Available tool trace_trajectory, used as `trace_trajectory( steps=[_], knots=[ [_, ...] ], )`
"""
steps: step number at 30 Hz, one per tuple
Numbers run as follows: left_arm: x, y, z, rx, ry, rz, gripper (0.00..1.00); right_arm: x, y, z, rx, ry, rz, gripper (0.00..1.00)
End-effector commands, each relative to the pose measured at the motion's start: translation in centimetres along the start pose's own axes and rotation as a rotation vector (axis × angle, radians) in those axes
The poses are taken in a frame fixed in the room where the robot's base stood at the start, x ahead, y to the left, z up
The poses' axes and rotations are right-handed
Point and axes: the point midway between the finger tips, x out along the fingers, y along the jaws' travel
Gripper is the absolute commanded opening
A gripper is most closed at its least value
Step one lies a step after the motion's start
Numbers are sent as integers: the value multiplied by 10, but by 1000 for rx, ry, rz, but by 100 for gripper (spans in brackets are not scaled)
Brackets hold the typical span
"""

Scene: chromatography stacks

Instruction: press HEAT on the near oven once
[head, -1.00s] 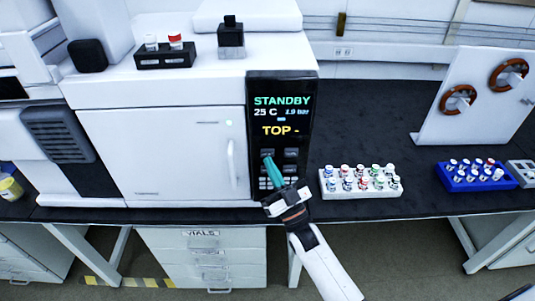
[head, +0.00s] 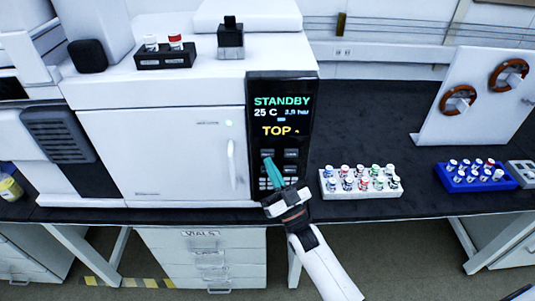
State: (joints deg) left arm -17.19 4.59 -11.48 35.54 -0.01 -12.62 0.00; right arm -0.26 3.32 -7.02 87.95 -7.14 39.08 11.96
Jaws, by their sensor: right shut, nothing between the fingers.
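The near oven (head: 165,155) is a white box unit with a closed door and a black control panel (head: 281,95) at its right. The panel's display reads STANDBY, 25 C and TOP in green, white and yellow. Small keys sit below the display; their labels are too small to read. My right gripper (head: 268,160) comes up from below with its teal fingers shut and empty. The fingertips lie over the upper left keys of the panel and hide part of them. Whether they touch a key I cannot tell. My left gripper is not in view.
A white rack of capped vials (head: 361,192) stands right of the oven, and a blue vial rack (head: 478,184) farther right. A white stand with brown coils (head: 450,125) is behind them. A small black vial holder (head: 165,60) sits on top of the oven.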

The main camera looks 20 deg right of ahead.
Motion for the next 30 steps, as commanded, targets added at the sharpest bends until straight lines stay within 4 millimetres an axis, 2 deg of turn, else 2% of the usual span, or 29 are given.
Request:
trace_trajectory(
  steps=[30],
  knots=[
    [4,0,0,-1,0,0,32,6,-4,-4,0,0,0,0]
  ],
)
